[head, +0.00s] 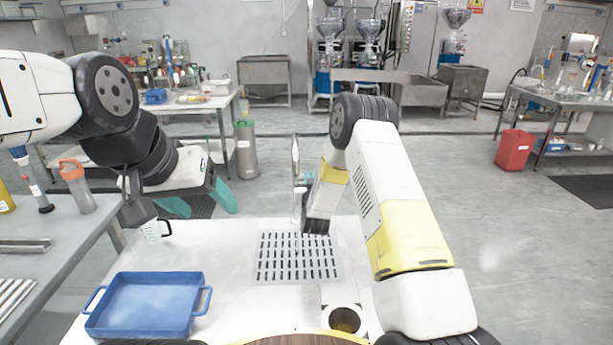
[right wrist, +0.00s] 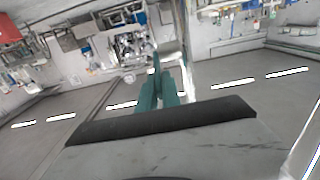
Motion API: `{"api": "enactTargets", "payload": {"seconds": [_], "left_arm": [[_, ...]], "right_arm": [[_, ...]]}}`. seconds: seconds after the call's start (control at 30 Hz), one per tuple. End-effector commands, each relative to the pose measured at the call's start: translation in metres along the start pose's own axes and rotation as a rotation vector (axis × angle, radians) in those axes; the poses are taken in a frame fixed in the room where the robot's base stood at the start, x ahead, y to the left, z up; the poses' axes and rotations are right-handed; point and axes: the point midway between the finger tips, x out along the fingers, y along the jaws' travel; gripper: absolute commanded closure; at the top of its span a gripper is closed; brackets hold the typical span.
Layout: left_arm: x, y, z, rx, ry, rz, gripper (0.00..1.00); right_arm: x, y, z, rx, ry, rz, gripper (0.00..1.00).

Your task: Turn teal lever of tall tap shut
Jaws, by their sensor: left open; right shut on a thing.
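The tall tap (head: 295,165) is a thin upright pole behind the slotted drain plate. Its teal lever (head: 303,188) shows as a small teal piece beside the pole, partly hard to tell from my fingers. My right gripper (right wrist: 158,92) is shut on the lever in the right wrist view, with a narrow teal piece between its teal fingers. In the head view my right forearm hides much of that hand. My left gripper (head: 200,203) is open and empty, with spread teal fingers, at the table's back left, well apart from the tap.
A blue tray (head: 146,306) sits at the table's front left. A clear measuring cup (head: 155,230) stands by my left gripper. The drain plate (head: 297,258) lies mid-table. A round opening (head: 345,319) is near the front. White table surface between tray and drain is clear.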

Motion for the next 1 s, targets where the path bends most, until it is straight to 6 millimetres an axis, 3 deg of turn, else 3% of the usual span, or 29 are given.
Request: {"api": "enactTargets", "payload": {"seconds": [0.63,1.0], "left_arm": [[0.000,0.000,0.000,0.000,0.000,0.000,0.32],[0.000,0.000,0.000,0.000,0.000,0.000,0.32]], "right_arm": [[0.001,0.000,-0.003,0.000,-0.017,0.001,1.00],[0.013,0.001,-0.018,-0.001,-0.274,0.003,1.00]]}}
